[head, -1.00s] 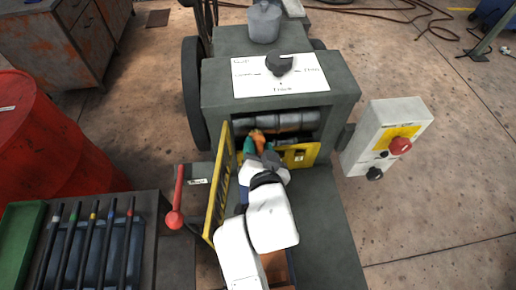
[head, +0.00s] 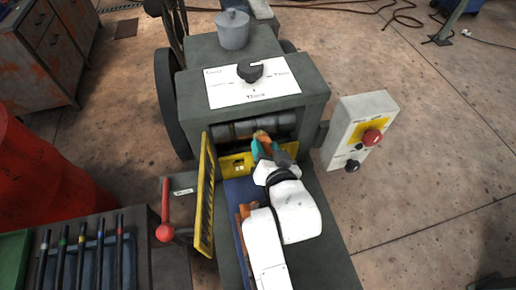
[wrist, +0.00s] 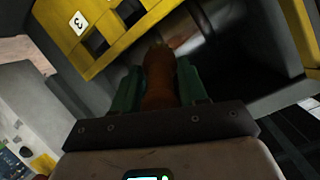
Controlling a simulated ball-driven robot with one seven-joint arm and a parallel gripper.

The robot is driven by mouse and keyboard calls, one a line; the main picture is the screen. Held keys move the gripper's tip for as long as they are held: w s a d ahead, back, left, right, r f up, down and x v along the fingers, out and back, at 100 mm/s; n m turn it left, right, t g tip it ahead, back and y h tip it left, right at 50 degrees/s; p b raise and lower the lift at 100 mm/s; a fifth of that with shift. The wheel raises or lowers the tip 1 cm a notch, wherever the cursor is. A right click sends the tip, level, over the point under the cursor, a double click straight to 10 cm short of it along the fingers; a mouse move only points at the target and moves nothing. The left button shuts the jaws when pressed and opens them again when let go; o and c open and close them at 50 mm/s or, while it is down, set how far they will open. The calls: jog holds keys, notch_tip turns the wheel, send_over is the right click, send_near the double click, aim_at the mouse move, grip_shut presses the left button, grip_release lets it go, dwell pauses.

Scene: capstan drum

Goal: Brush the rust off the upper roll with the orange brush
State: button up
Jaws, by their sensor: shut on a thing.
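The upper roll (head: 240,129) is a grey, ringed cylinder across the opening of the dark green machine. My gripper (head: 264,146) is at the front of that opening, shut on the orange brush (head: 261,135). In the wrist view the brush's brown-orange handle (wrist: 159,78) stands between my green fingers (wrist: 158,88). The brush's far end reaches toward the roll, but I cannot tell whether it touches. Its bristles are hard to make out, and my gripper hides part of the roll.
The yellow guard (head: 205,195) stands open at the left, beside a red-knobbed lever (head: 165,231). A yellow bar (head: 237,164) runs below the roll. A control box (head: 360,130) with a red button is at right. A red drum (head: 45,175) is far left.

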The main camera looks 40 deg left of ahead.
jog(key=w+d, duration=0.1)
jog(key=w, duration=0.1)
jog(key=w+d, duration=0.2)
jog(key=shift+d+r, duration=0.1)
jog(key=shift+d, duration=0.1)
dwell(0.4)
jog(key=shift+s+a+p, duration=0.8)
jog(key=shift+s+a, duration=1.15)
jog(key=shift+s, duration=0.25)
jog(key=s+a+b, duration=0.1)
jog(key=s+a, duration=0.3)
jog(key=shift+s+b, duration=0.3)
jog(key=shift+s, duration=0.1)
jog(key=s+d+p, duration=0.2)
jog(key=s+d, duration=0.1)
jog(key=d, duration=0.1)
jog(key=shift+s+d, duration=0.35)
jog(key=shift+s, duration=0.05)
jog(key=shift+s, duration=0.1)
